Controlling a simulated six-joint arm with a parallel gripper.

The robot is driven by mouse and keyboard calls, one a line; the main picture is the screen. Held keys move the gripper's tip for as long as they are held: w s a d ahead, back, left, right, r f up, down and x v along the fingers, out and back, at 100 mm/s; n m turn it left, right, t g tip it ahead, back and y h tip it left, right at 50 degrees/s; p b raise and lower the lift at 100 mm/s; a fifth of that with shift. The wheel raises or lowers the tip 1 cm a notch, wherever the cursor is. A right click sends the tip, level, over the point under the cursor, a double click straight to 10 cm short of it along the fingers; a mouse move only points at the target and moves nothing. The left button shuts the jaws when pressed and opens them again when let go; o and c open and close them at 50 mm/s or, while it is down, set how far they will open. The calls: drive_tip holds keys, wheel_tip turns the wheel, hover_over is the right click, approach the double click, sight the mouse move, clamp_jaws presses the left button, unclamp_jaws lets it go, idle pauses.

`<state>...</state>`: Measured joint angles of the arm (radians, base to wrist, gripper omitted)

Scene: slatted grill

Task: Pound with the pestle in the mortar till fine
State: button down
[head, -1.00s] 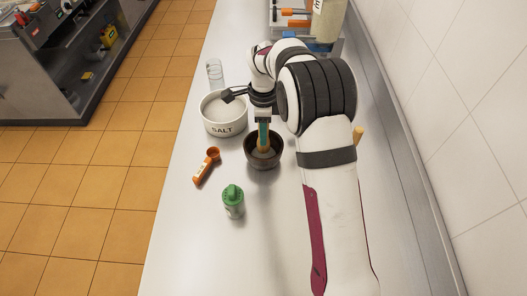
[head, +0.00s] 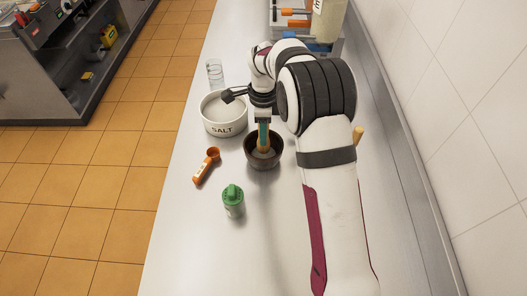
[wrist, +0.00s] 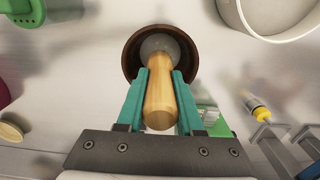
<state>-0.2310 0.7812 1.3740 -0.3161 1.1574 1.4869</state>
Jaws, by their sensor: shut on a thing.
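My gripper (wrist: 161,80) is shut on the handle, with one teal finger on each side. In the head view my gripper (head: 263,130) points down over the mortar. The mortar (head: 263,160) is a dark brown bowl on the counter, and it also shows in the wrist view (wrist: 132,58). The pestle's grey end is inside the mortar. Some pale content shows around it in the bowl, but how fine it is cannot be told.
A white salt tub (head: 222,129) stands just behind and left of the mortar, with a clear glass (head: 215,73) behind it. An orange scoop (head: 206,167) and a green shaker (head: 233,203) are left and in front.

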drive_tip(key=shift+f, duration=1.7)
drive_tip(key=shift+r, duration=1.75)
drive_tip(key=shift+r, duration=0.1)
wheel_tip(320, 180, up, 7)
drive_tip(key=shift+f, duration=0.1)
drive_tip(key=s+d+r+n, duration=1.1)
drive_tip(key=s+r+n, duration=0.1)
drive_tip(key=n, duration=0.6)
drive_tip(key=shift+s, duration=0.3)
